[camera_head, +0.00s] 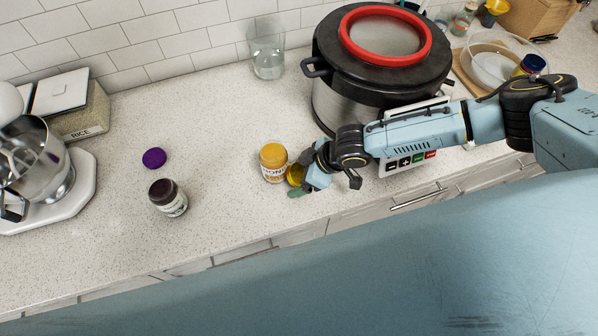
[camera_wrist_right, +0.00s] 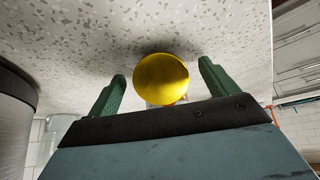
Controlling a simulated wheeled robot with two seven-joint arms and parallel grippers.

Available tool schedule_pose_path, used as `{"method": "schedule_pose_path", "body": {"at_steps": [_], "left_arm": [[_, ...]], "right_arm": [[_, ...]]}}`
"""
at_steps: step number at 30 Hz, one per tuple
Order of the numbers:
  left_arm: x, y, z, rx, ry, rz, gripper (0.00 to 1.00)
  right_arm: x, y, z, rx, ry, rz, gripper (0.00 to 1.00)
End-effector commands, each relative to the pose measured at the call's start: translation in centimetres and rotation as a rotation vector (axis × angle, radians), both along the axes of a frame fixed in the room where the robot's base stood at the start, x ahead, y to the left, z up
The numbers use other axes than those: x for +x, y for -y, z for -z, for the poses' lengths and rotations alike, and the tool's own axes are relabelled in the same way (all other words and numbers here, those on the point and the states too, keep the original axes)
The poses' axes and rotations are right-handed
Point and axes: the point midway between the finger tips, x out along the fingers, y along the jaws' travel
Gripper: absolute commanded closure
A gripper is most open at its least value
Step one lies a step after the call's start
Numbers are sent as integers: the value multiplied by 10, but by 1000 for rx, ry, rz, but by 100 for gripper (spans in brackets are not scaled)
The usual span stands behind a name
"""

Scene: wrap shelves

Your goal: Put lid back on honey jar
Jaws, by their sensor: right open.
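The honey jar (camera_head: 273,165) stands upright on the counter, with a white label and an orange-yellow top. A yellow lid (camera_head: 295,174) is just right of it, partly hidden by my right gripper (camera_head: 302,180). I cannot tell whether the lid touches the jar or counter. In the right wrist view the round yellow lid (camera_wrist_right: 161,78) shows between the two green fingers of my right gripper (camera_wrist_right: 162,70). The fingers are apart, with gaps on both sides of it. My left gripper is not in view.
A dark jar (camera_head: 168,198) and a purple lid (camera_head: 154,158) are left on the counter (camera_head: 220,120). A large cooker (camera_head: 340,100) stands behind my right arm. A glass (camera_head: 267,60) is by the wall, a mixer (camera_head: 40,170) at far left. The counter between is clear.

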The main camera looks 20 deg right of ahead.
Motion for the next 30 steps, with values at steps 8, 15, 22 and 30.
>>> {"method": "schedule_pose_path", "body": {"at_steps": [8, 15, 22, 30], "left_arm": [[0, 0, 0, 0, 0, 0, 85], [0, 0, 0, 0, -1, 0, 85], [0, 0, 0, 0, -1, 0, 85], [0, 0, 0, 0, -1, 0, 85]], "right_arm": [[0, -1, 1, 0, -1, -1, 14], [0, -1, 0, 1, 1, 0, 37], [0, 0, 0, 1, 1, 0, 62], [0, 0, 0, 1, 1, 0, 62]]}}
